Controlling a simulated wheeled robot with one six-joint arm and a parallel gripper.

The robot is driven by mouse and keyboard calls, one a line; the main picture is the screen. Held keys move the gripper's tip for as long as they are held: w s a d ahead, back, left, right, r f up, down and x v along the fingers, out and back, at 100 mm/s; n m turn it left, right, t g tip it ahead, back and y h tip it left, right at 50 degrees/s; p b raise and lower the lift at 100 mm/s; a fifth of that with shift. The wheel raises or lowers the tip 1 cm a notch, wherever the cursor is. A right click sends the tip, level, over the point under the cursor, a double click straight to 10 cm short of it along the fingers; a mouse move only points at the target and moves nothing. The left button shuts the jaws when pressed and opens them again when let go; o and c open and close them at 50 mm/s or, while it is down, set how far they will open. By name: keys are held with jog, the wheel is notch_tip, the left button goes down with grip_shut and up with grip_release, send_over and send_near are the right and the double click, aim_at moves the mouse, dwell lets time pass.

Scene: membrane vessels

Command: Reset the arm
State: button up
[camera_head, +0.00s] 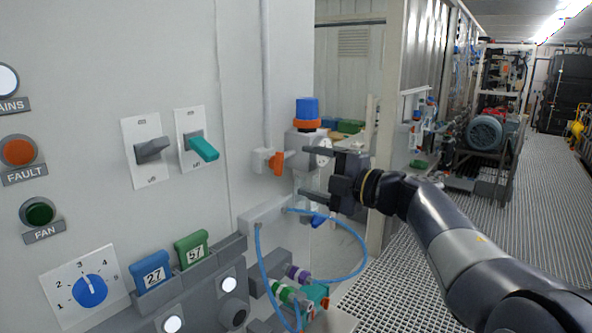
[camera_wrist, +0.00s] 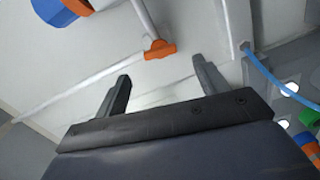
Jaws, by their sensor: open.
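My arm (camera_head: 450,240) reaches in from the lower right. My gripper (camera_head: 310,172) points left toward the grey panel, its two dark fingers spread apart one above the other. In the wrist view my gripper (camera_wrist: 160,82) is open, with nothing between its fingers. An orange valve handle (camera_head: 277,163) on a white pipe is just left of the fingers. The same orange handle (camera_wrist: 160,49) shows beyond and between the fingertips in the wrist view, apart from them. The blue-capped fitting with an orange ring (camera_head: 307,112) stands above my gripper.
The panel carries a grey switch (camera_head: 152,150), a teal switch (camera_head: 203,148), a blue dial (camera_head: 90,291) and numbered tags (camera_head: 153,274). A blue hose (camera_head: 362,255) loops below my gripper. The grated walkway (camera_head: 530,190) at right is open floor beside machinery (camera_head: 485,132).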

aim_at(282, 165)
jog(key=p+x, duration=0.1)
jog(key=x, duration=0.5)
jog(key=shift+w+a, duration=0.2)
jog(key=shift+a, duration=0.1)
jog(key=shift+d, duration=0.1)
